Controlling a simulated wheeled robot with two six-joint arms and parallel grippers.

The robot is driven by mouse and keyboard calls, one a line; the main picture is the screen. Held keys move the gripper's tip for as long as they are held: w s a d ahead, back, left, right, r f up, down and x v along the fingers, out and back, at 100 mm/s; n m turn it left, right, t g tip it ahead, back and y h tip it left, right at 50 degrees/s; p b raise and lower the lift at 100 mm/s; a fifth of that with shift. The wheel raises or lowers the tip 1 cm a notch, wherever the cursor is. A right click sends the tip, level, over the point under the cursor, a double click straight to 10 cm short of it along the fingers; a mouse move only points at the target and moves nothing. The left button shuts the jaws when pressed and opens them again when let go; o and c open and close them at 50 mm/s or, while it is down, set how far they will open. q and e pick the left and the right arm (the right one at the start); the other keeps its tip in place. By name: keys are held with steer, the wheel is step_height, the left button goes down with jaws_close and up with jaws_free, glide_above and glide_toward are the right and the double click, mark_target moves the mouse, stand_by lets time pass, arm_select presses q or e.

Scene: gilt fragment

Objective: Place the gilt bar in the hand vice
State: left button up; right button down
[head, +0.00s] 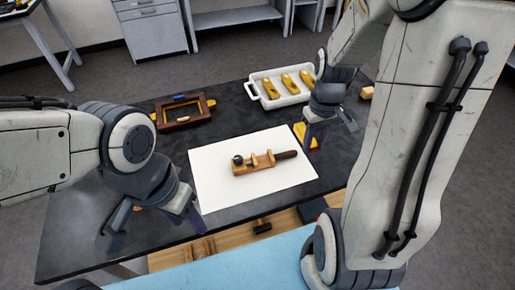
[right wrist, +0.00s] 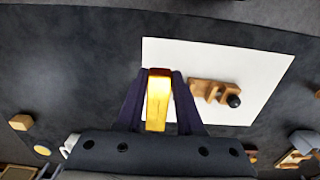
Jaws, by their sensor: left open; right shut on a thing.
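The hand vice (head: 262,163) is a wooden tool with a dark handle and a dark round knob, lying on a white sheet (head: 222,178). In the right wrist view the vice (right wrist: 212,91) is just right of my fingers. My right gripper (right wrist: 158,105) is shut on a gilt bar (right wrist: 158,98), yellow with a dark reddish far end. In the head view the bar (head: 300,130) shows partly behind the gripper (head: 316,137), near the sheet's right edge, right of the vice. My left gripper (head: 155,220) is open and empty, left of the sheet.
A white tray (head: 257,92) with three yellow pieces stands at the back of the dark table (head: 228,103). A brown frame (head: 185,121) lies at the back left. A small wooden block (head: 367,92) is at the back right. A dark-headed tool (head: 262,226) lies in front of the sheet.

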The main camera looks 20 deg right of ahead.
steer(key=w+a+f, duration=0.1)
steer(key=a+f, duration=0.1)
steer(key=a, duration=0.1)
steer(key=w+a+f+p, duration=0.1)
steer(key=w+a+f, duration=0.1)
steer(key=a, duration=0.2)
steer(key=w+a+f, duration=0.1)
steer(key=a+f, duration=0.1)
steer(key=a, duration=0.1)
steer(key=shift+w+a+f, duration=0.2)
steer(key=shift+f, duration=0.05)
steer(key=shift+a+f, duration=0.15)
steer(key=shift+f, duration=0.1)
step_height(320, 180, down, 4)
steer(key=shift+r+p, duration=0.15)
steer(key=shift+p, duration=0.3)
steer(key=shift+f, duration=0.2)
steer(key=c, duration=0.5)
jaws_free()
steer(key=shift+c, duration=0.2)
